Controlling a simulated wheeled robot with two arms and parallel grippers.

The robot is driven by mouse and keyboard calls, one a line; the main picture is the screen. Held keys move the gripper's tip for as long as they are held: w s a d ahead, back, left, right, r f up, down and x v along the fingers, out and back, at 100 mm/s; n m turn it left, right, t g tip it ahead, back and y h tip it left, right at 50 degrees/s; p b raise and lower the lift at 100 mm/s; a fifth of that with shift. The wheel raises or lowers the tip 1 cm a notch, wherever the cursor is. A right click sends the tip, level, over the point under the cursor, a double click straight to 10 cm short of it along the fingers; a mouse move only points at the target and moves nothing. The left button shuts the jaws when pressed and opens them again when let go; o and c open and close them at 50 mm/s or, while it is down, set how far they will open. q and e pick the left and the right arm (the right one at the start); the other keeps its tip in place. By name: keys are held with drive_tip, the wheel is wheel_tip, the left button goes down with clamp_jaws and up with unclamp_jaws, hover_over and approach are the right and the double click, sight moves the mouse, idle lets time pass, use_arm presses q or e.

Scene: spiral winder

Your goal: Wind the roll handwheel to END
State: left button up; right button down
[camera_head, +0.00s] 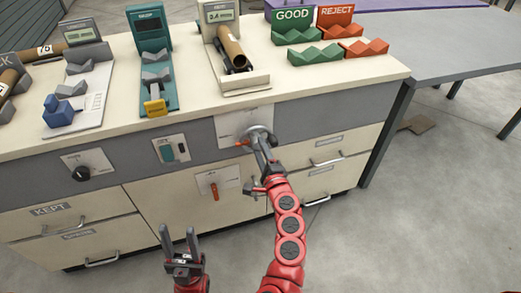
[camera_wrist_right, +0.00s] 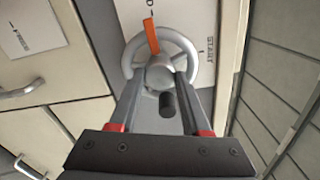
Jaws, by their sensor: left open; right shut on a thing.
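The roll handwheel (camera_head: 268,130) is a grey wheel on a pale plate in the cabinet front. In the right wrist view its rim (camera_wrist_right: 193,55) surrounds a grey hub, with an orange pointer (camera_wrist_right: 151,36) directed toward the top of the picture. START (camera_wrist_right: 210,47) is printed right of the wheel; a label ending in D is partly cut off at the top edge. My right gripper (camera_head: 260,147) (camera_wrist_right: 160,78) is shut on the handwheel, its fingers at the hub. A black knob (camera_wrist_right: 167,104) shows between the fingers. My left gripper (camera_head: 177,230) is open and empty, low before the cabinet.
A red-handled lever (camera_head: 214,191), a green switch (camera_head: 169,152) and a black dial (camera_head: 81,173) are on the cabinet front. A brown tube (camera_head: 231,47) rests in a stand on top. GOOD and REJECT racks (camera_head: 296,33) stand at the back right. Drawer handles (camera_head: 326,162) protrude below.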

idle(0.4)
drive_tip(key=shift+c, duration=1.8)
unclamp_jaws()
drive_tip(key=v, duration=1.7)
drive_tip(key=shift+s+p, duration=0.2)
drive_tip(key=shift+p, duration=0.25)
